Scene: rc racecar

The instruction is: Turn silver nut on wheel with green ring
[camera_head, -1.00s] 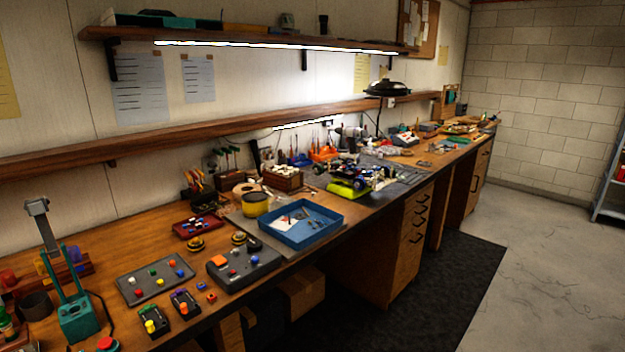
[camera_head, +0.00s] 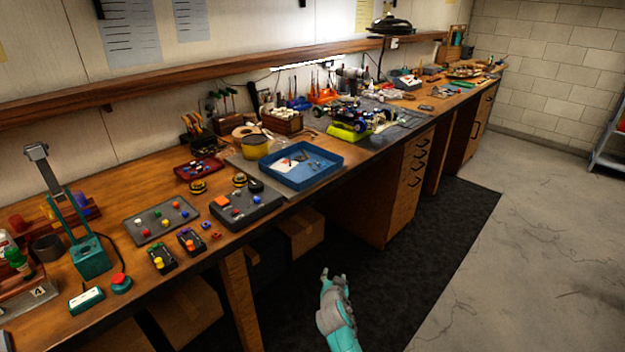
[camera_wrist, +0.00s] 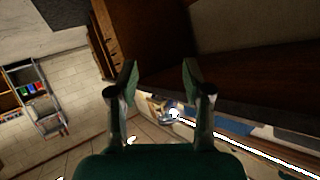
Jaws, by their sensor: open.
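An RC racecar (camera_head: 366,116) stands on a yellow-green stand (camera_head: 347,133) on a grey mat, partway along the workbench in the head view. Its wheels are dark and small here; I cannot make out a green ring or a silver nut. My gripper (camera_head: 333,278) is teal and shows low in the head view, in front of the bench and well away from the car. In the wrist view my gripper (camera_wrist: 160,85) has its two fingers apart with nothing between them. The car is not recognizable in the wrist view.
A blue tray (camera_head: 287,178) with small parts lies on the bench left of the car. Button boxes and a teal press (camera_head: 91,257) stand further left. A drawer cabinet (camera_head: 408,190) is under the bench. The floor (camera_head: 530,250) in front is clear.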

